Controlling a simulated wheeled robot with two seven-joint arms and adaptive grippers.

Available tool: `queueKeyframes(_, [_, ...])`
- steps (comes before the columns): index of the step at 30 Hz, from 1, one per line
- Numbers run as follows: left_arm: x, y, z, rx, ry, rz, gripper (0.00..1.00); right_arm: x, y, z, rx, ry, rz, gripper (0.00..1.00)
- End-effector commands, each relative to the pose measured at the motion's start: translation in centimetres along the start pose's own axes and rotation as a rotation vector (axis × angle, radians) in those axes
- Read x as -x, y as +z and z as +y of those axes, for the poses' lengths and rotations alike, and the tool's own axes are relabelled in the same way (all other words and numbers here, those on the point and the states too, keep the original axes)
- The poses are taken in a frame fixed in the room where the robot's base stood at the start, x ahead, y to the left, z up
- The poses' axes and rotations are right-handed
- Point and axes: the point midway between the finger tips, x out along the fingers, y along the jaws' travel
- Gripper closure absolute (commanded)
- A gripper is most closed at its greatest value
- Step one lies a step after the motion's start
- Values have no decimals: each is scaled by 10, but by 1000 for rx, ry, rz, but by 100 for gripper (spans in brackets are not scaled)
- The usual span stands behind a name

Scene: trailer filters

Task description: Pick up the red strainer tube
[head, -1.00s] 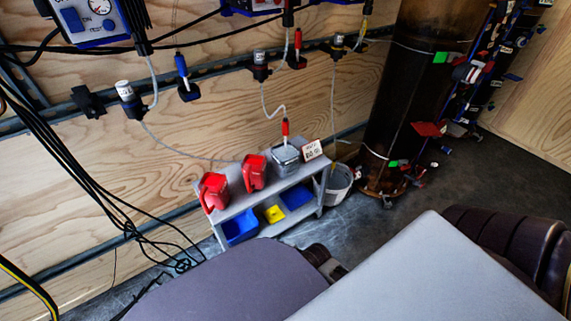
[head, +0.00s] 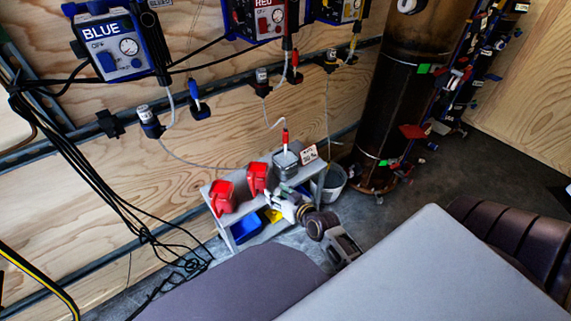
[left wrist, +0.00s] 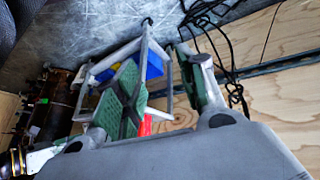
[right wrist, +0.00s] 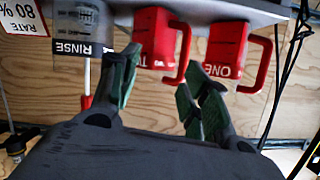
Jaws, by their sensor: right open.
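A red-topped tube with a pale lower part (head: 285,139) stands upright in the grey rinse pot (head: 286,168) on the low shelf. It also shows in the right wrist view (right wrist: 87,98), beside the pot marked RINSE (right wrist: 72,45). A similar red-handled piece (head: 295,62) sits in a wall holder under the RED unit. My right gripper (head: 284,207) is open and empty in front of the shelf, below the pot in the head view. Its fingers (right wrist: 160,92) are apart from the tube.
Two red jugs (head: 221,196) (head: 258,178) stand on the shelf (head: 212,190), left of the pot. A blue bin (head: 246,229) is on its lower level. A rate sign (head: 309,153) and grey bucket (head: 331,183) are at right. Black cables (head: 125,215) hang at left.

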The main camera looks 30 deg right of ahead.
Motion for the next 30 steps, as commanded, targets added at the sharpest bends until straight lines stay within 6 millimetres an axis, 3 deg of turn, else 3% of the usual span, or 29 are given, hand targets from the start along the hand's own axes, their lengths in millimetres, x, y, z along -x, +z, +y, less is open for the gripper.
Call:
queueKeyframes(1, [10,-4,0,-3,-10,-18,60,2,-19,9,5,23,39,53])
queueKeyframes(6, [31,1,-6,-9,-54,-111,60,7,-68,45,43,116,191,53])
queueKeyframes(12, [46,13,-13,-4,-97,-208,60,19,-102,77,91,212,323,53])
queueKeyframes(18, [52,19,-17,-1,-117,-249,60,25,-114,90,113,254,376,53])
queueKeyframes(30, [52,20,-17,0,-117,-251,60,25,-115,90,115,256,378,53])
